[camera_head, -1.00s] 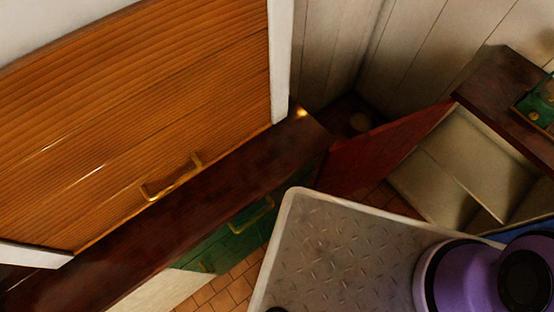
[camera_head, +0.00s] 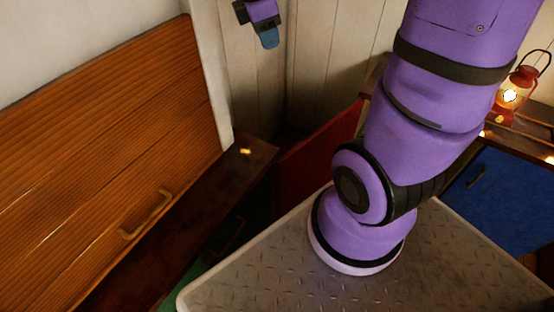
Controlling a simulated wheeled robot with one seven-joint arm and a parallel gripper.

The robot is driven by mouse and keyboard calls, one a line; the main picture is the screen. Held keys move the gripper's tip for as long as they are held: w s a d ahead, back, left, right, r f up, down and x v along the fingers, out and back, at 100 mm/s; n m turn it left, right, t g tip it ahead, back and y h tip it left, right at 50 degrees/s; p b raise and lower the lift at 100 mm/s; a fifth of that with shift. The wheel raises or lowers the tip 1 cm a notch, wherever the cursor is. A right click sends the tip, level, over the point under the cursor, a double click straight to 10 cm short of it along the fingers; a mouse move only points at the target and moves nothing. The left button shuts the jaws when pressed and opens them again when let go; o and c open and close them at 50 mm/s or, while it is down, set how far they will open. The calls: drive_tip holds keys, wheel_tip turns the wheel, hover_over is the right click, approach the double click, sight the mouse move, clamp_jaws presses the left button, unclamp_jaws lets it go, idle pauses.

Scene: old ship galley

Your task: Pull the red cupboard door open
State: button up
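The red cupboard door (camera_head: 318,152) stands swung out at an angle, in the middle of the view behind my metal-plate base. My arm crosses in front of the cupboard and hides its opening and the door's right part. I see no handle on the door's visible face. What looks like my gripper (camera_head: 258,22) shows small at the top edge, dark and purple with a blue-grey tip. It is high above the door and apart from it. Its upper part is cut off, and its finger opening is unclear.
An orange slatted panel (camera_head: 110,150) with a brass handle is at left, above a dark wooden ledge (camera_head: 190,235). A blue cupboard door (camera_head: 505,195) and a lit red lantern (camera_head: 516,90) are at right. Pale plank walls close the back.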

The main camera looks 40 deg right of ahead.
drive_tip(key=w+d+f+n+g, duration=0.2)
drive_tip(key=w+d+f+n, duration=0.15)
drive_tip(key=f+n, duration=0.55)
drive_tip(key=w+d+f+n+g, duration=0.15)
drive_tip(key=w+f+n, duration=0.3)
drive_tip(key=f, duration=0.75)
drive_tip(key=s+f+n, duration=0.2)
drive_tip(key=f+n, duration=0.2)
drive_tip(key=f, duration=0.7)
drive_tip(key=s+f+n+g+y, duration=0.1)
drive_tip(key=f+n, duration=0.3)
drive_tip(key=f, duration=0.8)
drive_tip(key=s+f+n+y, duration=0.1)
drive_tip(key=s+f+n, duration=0.2)
drive_tip(key=f, duration=0.8)
drive_tip(key=shift+s+a+f+n, duration=0.2)
drive_tip(key=shift+f+n, duration=0.1)
drive_tip(key=shift+n, duration=0.25)
drive_tip(key=shift+c, duration=0.2)
clamp_jaws()
